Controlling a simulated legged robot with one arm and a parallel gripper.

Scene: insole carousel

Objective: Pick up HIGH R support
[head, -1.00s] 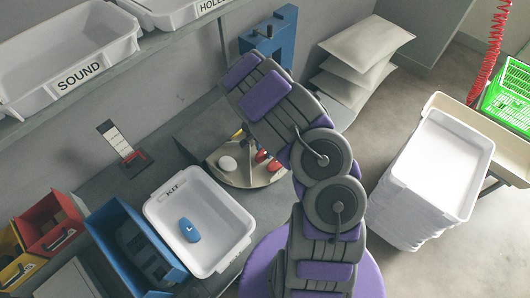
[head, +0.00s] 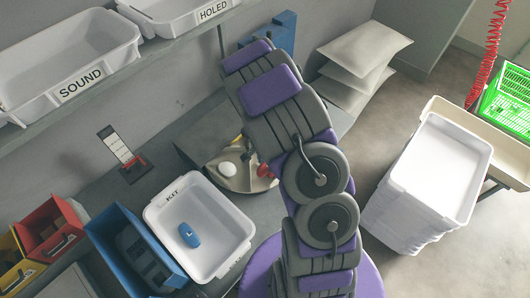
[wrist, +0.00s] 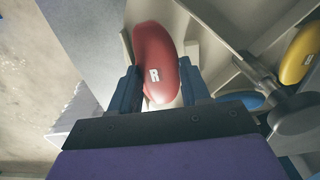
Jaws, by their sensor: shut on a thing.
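A red support marked R (wrist: 155,62) stands between the blue fingers of my gripper (wrist: 160,88) in the wrist view, and the gripper is shut on it. Its lower end is at the fingers; a pale carousel wall is close beside it. In the head view my arm hides the gripper. A red piece (head: 264,171) shows beside the arm on the round carousel (head: 240,184), but I cannot tell whether it is the held one. A white piece (head: 227,168) lies on the carousel to its left.
The white KIT tray (head: 235,225) holds a blue piece marked L (head: 189,235). A blue bin (head: 115,222) stands to its left. A yellow piece (wrist: 299,55) and a dark knob (wrist: 290,115) are right of my gripper. White stacked trays (head: 425,185) stand at right.

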